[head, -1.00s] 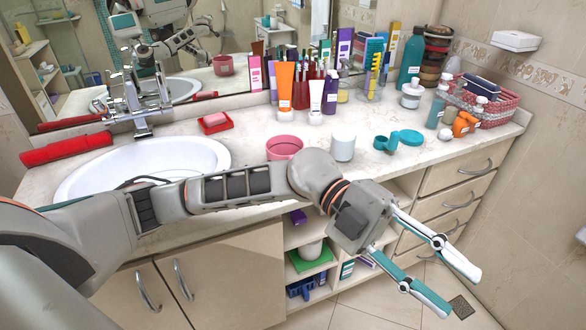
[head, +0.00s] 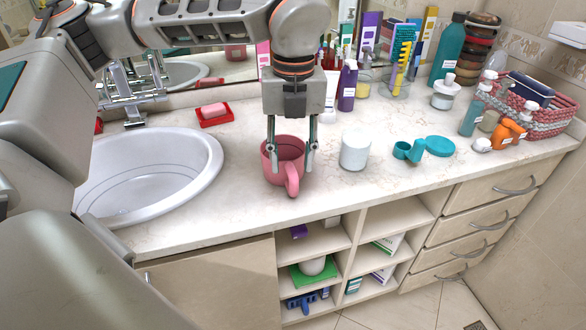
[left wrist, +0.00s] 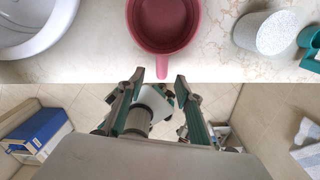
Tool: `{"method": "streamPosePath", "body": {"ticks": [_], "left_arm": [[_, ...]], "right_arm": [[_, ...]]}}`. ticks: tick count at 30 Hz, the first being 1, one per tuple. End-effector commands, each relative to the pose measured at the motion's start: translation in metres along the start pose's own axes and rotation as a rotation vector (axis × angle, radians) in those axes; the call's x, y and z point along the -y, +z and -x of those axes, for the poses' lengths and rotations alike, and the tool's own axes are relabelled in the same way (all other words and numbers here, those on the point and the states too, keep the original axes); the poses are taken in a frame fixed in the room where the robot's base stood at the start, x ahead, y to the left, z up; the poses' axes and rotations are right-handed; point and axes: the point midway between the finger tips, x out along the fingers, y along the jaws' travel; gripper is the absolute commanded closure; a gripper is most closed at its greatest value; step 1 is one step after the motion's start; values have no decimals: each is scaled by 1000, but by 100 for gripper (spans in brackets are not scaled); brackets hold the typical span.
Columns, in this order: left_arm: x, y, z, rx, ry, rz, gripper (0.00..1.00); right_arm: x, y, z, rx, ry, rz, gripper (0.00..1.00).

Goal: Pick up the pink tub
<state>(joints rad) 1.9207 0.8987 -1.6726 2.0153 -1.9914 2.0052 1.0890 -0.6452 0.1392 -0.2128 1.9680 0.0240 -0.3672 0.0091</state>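The pink tub (head: 291,148) looks like a pink mug with a handle on its near side, standing upright on the counter right of the sink. In the left wrist view the pink tub (left wrist: 164,22) shows from above, empty inside. My left gripper (head: 293,168) points down in front of the tub and partly covers it. I cannot tell the height gap or any contact. My right gripper is not in view.
A white cylindrical jar (head: 355,150) stands close to the tub's right. A teal cup (head: 408,151) and teal disc (head: 440,146) lie farther right. A red soap dish (head: 215,118) is behind left, near the sink (head: 160,165). Bottles crowd the back. The counter's front edge is close.

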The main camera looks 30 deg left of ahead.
Motion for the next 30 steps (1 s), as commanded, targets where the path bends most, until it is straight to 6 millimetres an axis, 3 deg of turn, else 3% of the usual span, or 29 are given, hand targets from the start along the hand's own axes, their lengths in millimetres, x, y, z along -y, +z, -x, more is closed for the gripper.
{"method": "streamPosePath", "body": {"ticks": [16,26,27,30], "left_arm": [[4,-3,-65,-2,3,0,65],[4,-2,-74,0,0,0,65],[4,-2,-74,0,0,0,68],[4,-2,-74,0,0,0,93]], "right_arm": [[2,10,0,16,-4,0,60],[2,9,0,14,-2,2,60],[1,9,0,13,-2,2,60],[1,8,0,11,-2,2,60]]}}
